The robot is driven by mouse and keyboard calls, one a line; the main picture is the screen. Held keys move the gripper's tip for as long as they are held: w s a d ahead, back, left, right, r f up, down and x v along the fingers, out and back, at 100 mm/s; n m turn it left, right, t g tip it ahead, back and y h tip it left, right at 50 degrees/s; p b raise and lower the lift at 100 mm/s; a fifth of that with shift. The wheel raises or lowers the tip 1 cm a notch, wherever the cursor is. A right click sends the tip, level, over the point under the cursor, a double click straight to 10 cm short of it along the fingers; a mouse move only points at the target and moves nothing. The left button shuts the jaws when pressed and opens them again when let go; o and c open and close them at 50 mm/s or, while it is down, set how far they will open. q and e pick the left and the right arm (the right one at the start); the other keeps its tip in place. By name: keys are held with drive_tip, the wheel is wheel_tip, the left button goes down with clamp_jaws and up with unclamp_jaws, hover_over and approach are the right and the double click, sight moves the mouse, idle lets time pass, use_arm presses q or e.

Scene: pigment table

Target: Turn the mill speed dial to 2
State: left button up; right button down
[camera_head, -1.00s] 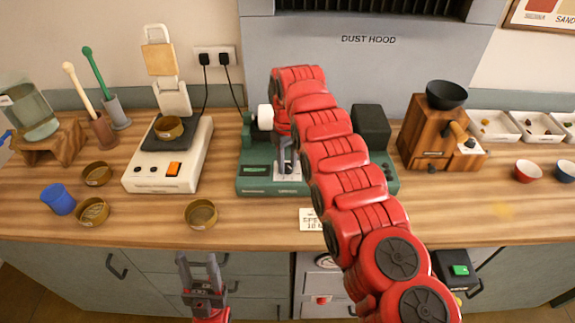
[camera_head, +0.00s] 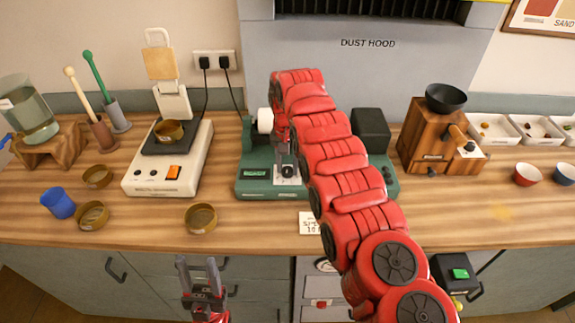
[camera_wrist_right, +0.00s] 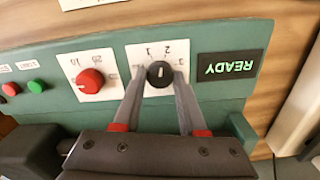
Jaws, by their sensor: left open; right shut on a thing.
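The mill is a green machine (camera_head: 240,188) under the dust hood, partly hidden behind my right arm. Its black speed dial (camera_wrist_right: 160,73) sits on a white plate with digits, upside down in the right wrist view. A white mark on the dial points roughly towards the digits at the top; I cannot tell exactly which one. My right gripper (camera_wrist_right: 161,80) is shut on the dial, a finger on each side. A lit display (camera_wrist_right: 228,66) beside it reads READY. My left gripper (camera_head: 200,274) is open and empty, in front of the counter's front edge.
A red knob (camera_wrist_right: 90,80) on its own plate and a green button (camera_wrist_right: 37,87) lie close to the dial. A scale (camera_head: 140,180) and several brass bowls stand left of the mill. A wooden grinder (camera_head: 420,140) stands to its right.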

sight(288, 169)
drive_tip(key=shift+r+m, duration=0.1)
drive_tip(key=shift+m, duration=0.9)
drive_tip(key=shift+c, duration=2.3)
unclamp_jaws()
wheel_tip(288, 169, up, 17)
drive_tip(key=p, duration=1.5)
drive_tip(key=shift+r, duration=0.1)
